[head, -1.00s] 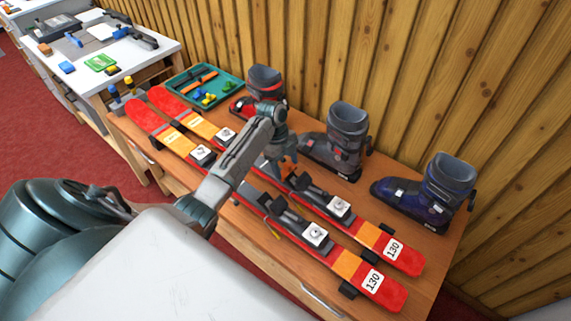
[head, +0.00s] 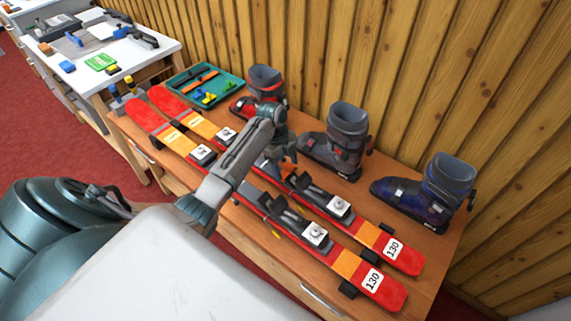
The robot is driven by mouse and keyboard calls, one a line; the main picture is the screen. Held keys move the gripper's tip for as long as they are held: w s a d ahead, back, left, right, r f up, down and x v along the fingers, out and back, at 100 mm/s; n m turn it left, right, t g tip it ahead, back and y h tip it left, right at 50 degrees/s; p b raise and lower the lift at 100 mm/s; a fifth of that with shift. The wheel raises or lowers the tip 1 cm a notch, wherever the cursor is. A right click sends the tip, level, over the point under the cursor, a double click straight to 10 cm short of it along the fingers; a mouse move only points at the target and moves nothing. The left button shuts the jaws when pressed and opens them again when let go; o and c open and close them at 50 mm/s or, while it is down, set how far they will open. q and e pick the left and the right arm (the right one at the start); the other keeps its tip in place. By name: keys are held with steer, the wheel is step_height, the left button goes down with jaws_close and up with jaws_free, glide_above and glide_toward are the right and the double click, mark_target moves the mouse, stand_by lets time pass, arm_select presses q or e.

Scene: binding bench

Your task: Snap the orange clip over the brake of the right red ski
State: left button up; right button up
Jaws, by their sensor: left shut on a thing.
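Two red and orange skis lie side by side on the wooden bench; I take the one nearer the wall (head: 366,232) as the right ski. Its black binding and brake (head: 312,188) sit at mid-length, partly hidden by my arm. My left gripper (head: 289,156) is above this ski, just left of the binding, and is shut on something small. A small orange piece, probably the orange clip (head: 291,178), shows just below the fingers at the binding's front end. I cannot tell whether it is seated on the brake. My right gripper is not in view.
The other ski (head: 375,286) lies nearer me, with a yellow piece at its binding. Three ski boots, red (head: 264,80), grey (head: 347,125) and blue (head: 444,185), stand along the wall. A green tray (head: 236,80) with small parts lies at the back left.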

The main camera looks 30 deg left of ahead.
mark_target(285, 169)
arm_select(q)
steer(key=shift+f+b, duration=0.55)
steer(key=shift+f, duration=0.55)
steer(key=shift+f+b, duration=0.4)
steer(key=shift+f, duration=0.3)
steer(key=o, duration=1.3)
steer(key=shift+r, duration=0.2)
step_height(285, 169, up, 4)
steer(key=p, duration=0.3)
steer(key=shift+f+p, duration=0.2)
steer(key=shift+p, duration=0.2)
steer(key=shift+r+p, duration=2.9)
steer(key=shift+r, duration=0.2)
